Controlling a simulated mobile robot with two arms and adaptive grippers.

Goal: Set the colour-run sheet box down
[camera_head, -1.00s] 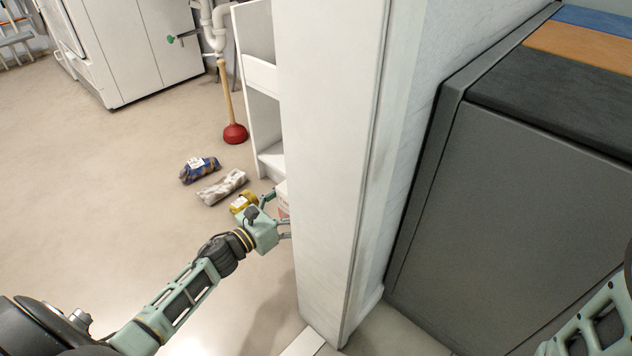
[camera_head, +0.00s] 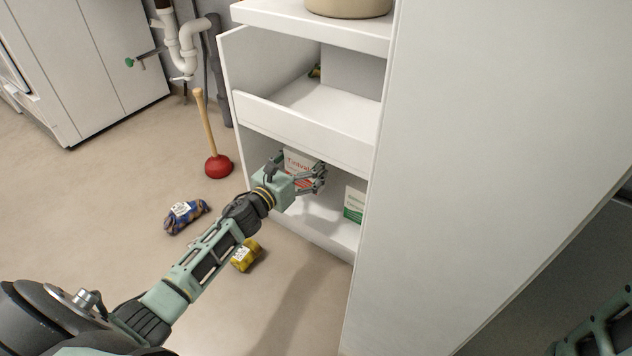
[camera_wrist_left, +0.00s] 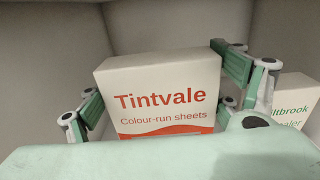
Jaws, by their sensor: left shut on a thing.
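The colour-run sheet box (camera_head: 298,160) is white with red lettering and reads "Tintvale" in the left wrist view (camera_wrist_left: 165,100). My left gripper (camera_head: 301,172) is shut on it, with fingers on both sides of the box; they also show in the left wrist view (camera_wrist_left: 163,95). The box is upright inside the lower compartment of the white cabinet (camera_head: 338,232). My gripper and wrist hide its lower part, so I cannot tell whether it touches the compartment floor. My right gripper is out of sight.
A white-and-green box (camera_head: 354,204) stands in the same compartment, to the right. A raised front board (camera_head: 300,132) edges the shelf above. A red plunger (camera_head: 218,166), a blue patterned bundle (camera_head: 185,216) and a yellow pack (camera_head: 246,256) are on the floor outside.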

